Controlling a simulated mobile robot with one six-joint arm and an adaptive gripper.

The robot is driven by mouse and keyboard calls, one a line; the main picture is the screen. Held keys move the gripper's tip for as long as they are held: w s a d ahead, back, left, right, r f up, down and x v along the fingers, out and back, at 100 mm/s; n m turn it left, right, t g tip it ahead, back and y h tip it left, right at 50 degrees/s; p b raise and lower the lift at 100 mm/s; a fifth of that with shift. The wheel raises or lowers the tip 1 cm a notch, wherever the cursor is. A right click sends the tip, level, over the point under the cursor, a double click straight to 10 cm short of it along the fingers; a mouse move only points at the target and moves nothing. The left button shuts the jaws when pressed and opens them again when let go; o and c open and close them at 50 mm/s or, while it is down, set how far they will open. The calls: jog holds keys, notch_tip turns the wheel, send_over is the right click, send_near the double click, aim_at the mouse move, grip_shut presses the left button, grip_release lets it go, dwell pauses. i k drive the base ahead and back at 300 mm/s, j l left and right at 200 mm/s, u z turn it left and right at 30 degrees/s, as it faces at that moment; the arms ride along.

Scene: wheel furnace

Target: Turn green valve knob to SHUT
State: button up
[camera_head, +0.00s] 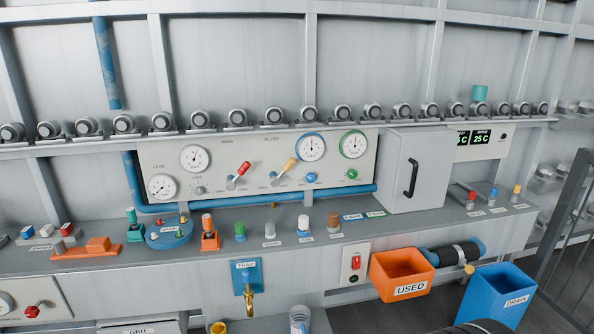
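The green valve knob (351,174) is a small round knob on the light grey control panel (215,180), below the green-rimmed gauge (354,144). The markings around it are too small to read, so I cannot tell which way it points. A similar blue knob (311,178) sits to its left, below a blue-rimmed gauge (311,147). My gripper is not in view, and nothing covers the green knob.
A grey box with a black handle (411,176) stands out just right of the knob. A red lever (240,174) and a yellow lever (287,168) are to its left. Bottles and fittings line the shelf below. An orange USED bin (401,272) and blue DRAIN bin (497,296) are lower right.

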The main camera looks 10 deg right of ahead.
aim_at(351, 173)
jog(key=i+l, duration=0.15)
jog(key=i, duration=0.25)
jog(key=i+l, duration=0.1)
jog(key=i, duration=0.35)
jog(key=i+l+u, duration=0.1)
jog(key=i, duration=0.3)
jog(key=i+l, duration=0.2)
jog(key=i, duration=0.25)
